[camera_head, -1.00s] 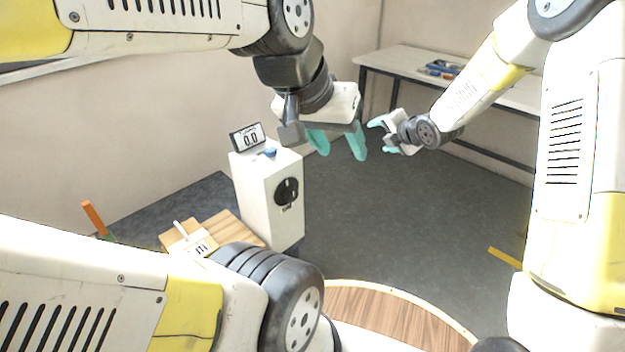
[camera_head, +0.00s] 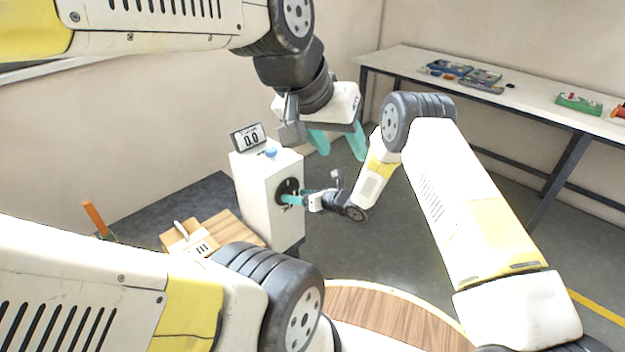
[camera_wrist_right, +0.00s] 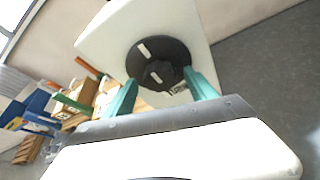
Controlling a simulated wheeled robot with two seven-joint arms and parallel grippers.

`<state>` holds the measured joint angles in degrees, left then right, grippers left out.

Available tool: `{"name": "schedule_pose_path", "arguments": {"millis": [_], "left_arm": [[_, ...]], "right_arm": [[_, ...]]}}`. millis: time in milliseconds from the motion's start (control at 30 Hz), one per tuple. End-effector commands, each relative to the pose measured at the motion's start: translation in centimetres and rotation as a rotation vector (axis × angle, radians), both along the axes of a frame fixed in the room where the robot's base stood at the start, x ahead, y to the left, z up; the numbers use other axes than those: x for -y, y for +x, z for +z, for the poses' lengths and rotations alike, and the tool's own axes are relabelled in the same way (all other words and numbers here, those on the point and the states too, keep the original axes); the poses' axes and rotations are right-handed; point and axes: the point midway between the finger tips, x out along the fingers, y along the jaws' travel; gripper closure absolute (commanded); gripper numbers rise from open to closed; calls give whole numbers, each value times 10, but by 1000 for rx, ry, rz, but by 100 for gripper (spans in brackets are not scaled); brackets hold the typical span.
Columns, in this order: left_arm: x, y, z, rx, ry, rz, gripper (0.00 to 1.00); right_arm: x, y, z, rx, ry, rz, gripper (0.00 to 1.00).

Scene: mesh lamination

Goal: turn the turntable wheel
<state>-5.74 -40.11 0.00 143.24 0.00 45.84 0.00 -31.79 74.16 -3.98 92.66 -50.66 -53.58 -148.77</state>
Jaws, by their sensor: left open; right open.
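The wheel (camera_head: 285,187) is a black disc on the side of a white box (camera_head: 262,200). In the right wrist view the wheel (camera_wrist_right: 178,52) has a darker raised knob (camera_wrist_right: 160,75) at its centre and a pale mark on its rim. My right gripper (camera_head: 290,199) is at the wheel and partly covers it. In the right wrist view its open teal fingers (camera_wrist_right: 160,82) stand on either side of the knob; I cannot tell whether they touch it. My left gripper (camera_head: 338,143) is open and empty, above and to the right of the box.
A display (camera_head: 249,138) reading 0.0 and a blue button (camera_head: 270,152) are on top of the box. A wooden board (camera_head: 228,228) with a labelled item lies beside it. A round wooden surface (camera_head: 385,312) is in front. A long table (camera_head: 535,100) with trays stands at the back right.

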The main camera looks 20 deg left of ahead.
Motion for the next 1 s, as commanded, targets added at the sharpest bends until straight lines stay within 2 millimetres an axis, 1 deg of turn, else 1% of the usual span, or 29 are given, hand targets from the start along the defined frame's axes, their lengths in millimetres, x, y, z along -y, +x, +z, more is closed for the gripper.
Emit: {"name": "schedule_pose_path", "arguments": {"millis": [33, 100, 200, 467, 500, 567, 600, 667, 800, 833, 1000], "left_arm": [[0, 0, 0, 0, 0, 0, 49], [0, 0, 0, 0, 0, 0, 49], [0, 0, 0, 0, 0, 0, 49], [0, 0, 0, 0, 0, 0, 49], [0, 0, 0, 0, 0, 0, 49], [0, 0, 0, 0, 0, 0, 49], [0, 0, 0, 0, 0, 0, 49], [0, 0, 0, 0, 0, 0, 49], [0, 0, 0, 0, 0, 0, 49], [0, 0, 0, 0, 0, 0, 49], [0, 0, 0, 0, 0, 0, 49]], "right_arm": [[-6, 2, -3, 1, 0, 0, 34], [-13, 4, -6, 1, 0, 0, 34], [-18, 6, -8, 0, -1, -1, 34], [-20, 6, -8, 0, -1, -2, 34], [-20, 6, -8, 0, -1, -2, 36], [-20, 6, -8, 0, -1, -2, 48], [-20, 6, -8, 0, -1, -2, 55], [-20, 6, -8, 0, -1, -2, 67], [-20, 6, -8, -1, 0, -2, 95], [-20, 6, -8, -1, 0, -2, 96], [-20, 7, -8, -12, 4, -3, 96]]}}
